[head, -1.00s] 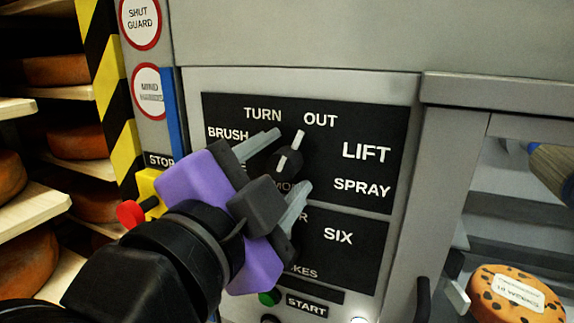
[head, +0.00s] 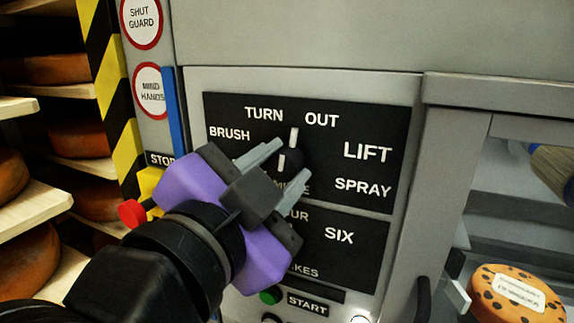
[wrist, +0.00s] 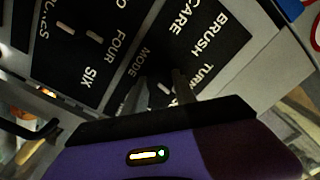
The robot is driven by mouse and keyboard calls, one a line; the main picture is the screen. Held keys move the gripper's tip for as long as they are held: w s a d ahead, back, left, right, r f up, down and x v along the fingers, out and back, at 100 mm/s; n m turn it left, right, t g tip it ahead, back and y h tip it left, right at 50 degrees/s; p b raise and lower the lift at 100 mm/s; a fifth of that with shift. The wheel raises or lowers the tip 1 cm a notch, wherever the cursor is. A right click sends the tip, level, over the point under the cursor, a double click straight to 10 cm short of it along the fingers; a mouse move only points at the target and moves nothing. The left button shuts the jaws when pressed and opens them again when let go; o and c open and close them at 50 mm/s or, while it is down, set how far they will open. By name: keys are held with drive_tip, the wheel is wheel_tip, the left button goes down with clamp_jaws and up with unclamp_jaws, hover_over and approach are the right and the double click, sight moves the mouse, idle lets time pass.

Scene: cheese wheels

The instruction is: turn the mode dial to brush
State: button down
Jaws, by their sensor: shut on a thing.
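The mode dial (head: 292,158) is a dark knob with a white pointer line on the upper black panel (head: 330,120). Its pointer stands nearly upright, between the words TURN and OUT. BRUSH (head: 229,133) is printed to the upper left of the dial. My gripper (head: 291,161), with purple housing and grey fingers, is shut on the dial, one finger at its upper left and one at its lower right. In the wrist view the fingers reach the panel beside the word MODE, and the dial is mostly hidden. My gripper covers the labels left of the dial.
A lower panel with FOUR and SIX (head: 338,235) sits below, and a green START button (head: 270,296) under it. A red stop button (head: 131,213) is on the left. Shelves of cheese wheels (head: 80,138) stand at far left. A spotted cheese (head: 515,300) is at right.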

drive_tip(key=n+p, duration=0.1)
drive_tip(key=n, duration=0.2)
drive_tip(key=shift+n, duration=0.4)
drive_tip(key=n+p, duration=0.2)
drive_tip(key=n, duration=0.2)
drive_tip(key=shift+r+n+p, duration=0.1)
drive_tip(key=shift+n+p, duration=0.2)
drive_tip(key=shift+p, duration=0.1)
drive_tip(key=n+p, duration=0.2)
drive_tip(key=n, duration=0.1)
drive_tip(key=shift+p, duration=0.3)
drive_tip(key=shift+n+p, duration=1.25)
drive_tip(key=shift+n, duration=0.65)
drive_tip(key=shift+a+f, duration=0.1)
drive_tip(key=shift+f, duration=0.1)
drive_tip(key=c, duration=1)
unclamp_jaws()
